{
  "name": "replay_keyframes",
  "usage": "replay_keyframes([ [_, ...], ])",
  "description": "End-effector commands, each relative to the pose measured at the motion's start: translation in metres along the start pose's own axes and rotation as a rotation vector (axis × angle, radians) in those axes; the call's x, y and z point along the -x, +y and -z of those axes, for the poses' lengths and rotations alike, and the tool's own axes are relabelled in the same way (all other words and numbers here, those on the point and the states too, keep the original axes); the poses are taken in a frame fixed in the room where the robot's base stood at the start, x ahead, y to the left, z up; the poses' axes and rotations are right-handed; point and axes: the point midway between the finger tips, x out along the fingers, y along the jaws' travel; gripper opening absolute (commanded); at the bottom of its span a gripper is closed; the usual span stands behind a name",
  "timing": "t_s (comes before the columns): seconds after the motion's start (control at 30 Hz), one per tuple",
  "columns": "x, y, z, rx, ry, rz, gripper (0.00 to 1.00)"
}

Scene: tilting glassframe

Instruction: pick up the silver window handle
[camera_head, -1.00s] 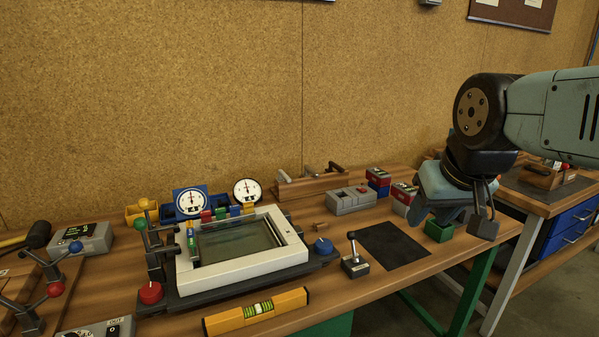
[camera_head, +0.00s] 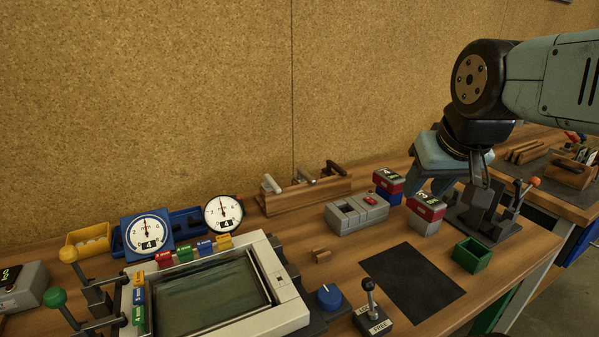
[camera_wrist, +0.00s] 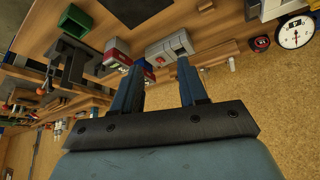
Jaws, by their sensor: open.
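A wooden rack (camera_head: 300,198) stands at the back of the bench against the cork wall and holds several window handles. The silver handle (camera_head: 271,184) is the leftmost, a dark one (camera_head: 304,177) is in the middle, and a brownish one (camera_head: 336,170) is at the right. My gripper (camera_head: 432,190) is to the right of the rack, apart from it, above the small boxes. In the wrist view my gripper (camera_wrist: 160,65) is open with nothing between its fingers. I cannot tell the silver handle for certain in the wrist view.
A grey box (camera_head: 357,213), red-topped boxes (camera_head: 427,206) and a green bin (camera_head: 472,255) stand near the gripper. Dial gauges (camera_head: 147,236) and a white frame (camera_head: 292,295) are on the left. A black mat (camera_head: 410,284) lies clear in front.

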Motion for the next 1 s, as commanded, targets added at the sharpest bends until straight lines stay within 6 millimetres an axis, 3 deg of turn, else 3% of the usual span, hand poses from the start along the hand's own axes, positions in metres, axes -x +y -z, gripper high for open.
replay_keyframes([
  [0.27,0.0,0.0,0.0,0.0,0.0,0.0,0.43],
  [0.37,0.0,0.0,0.002,0.001,0.0,-0.001,0.51],
  [0.47,-0.001,-0.002,0.011,0.01,-0.004,-0.005,0.51],
  [0.57,-0.005,-0.003,0.029,0.032,-0.013,-0.013,0.51],
  [0.77,-0.024,-0.017,0.084,0.095,-0.031,-0.028,0.51],
  [1.0,-0.06,-0.042,0.15,0.174,-0.053,-0.025,0.51],
])
